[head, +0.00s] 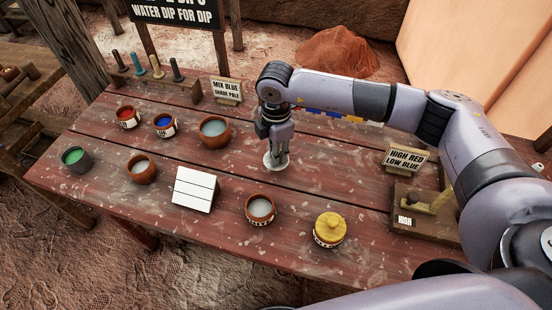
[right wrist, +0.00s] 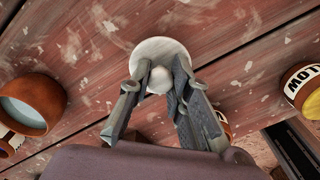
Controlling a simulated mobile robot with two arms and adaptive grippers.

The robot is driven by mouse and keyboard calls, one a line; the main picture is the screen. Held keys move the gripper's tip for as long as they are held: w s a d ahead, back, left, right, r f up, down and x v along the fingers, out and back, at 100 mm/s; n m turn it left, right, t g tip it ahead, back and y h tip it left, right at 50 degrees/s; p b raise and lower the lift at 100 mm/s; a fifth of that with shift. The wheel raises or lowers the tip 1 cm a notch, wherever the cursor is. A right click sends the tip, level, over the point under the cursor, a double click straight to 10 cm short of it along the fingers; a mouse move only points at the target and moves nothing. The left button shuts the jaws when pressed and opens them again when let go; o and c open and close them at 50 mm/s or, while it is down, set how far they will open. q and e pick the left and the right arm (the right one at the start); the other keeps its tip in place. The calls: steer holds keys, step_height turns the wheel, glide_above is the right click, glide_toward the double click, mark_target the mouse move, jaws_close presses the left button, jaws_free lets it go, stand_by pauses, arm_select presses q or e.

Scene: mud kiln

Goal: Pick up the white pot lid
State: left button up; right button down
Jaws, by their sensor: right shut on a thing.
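The white pot lid (head: 274,166) is a small round disc with a knob, at the middle of the red-brown table. My right gripper (head: 279,149) reaches down over it from above. In the right wrist view the two fingers (right wrist: 161,76) close on either side of the lid's round white knob, and the lid's disc (right wrist: 160,48) spreads out beyond the fingertips. The lid looks flat and at or very near the tabletop; I cannot tell whether it touches. My left gripper is not in view.
A brown pot with pale liquid (head: 214,131) stands left of the lid. A pot with a yellow lid (head: 329,230) and an open pot (head: 260,209) stand nearer. A white block (head: 194,190) is left. The "HIGH RED LOW BLUE" sign (head: 406,158) stands right.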

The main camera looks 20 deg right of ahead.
step_height(320, 180, up, 17)
steer(key=b, duration=0.2)
steer(key=shift+f, duration=0.2)
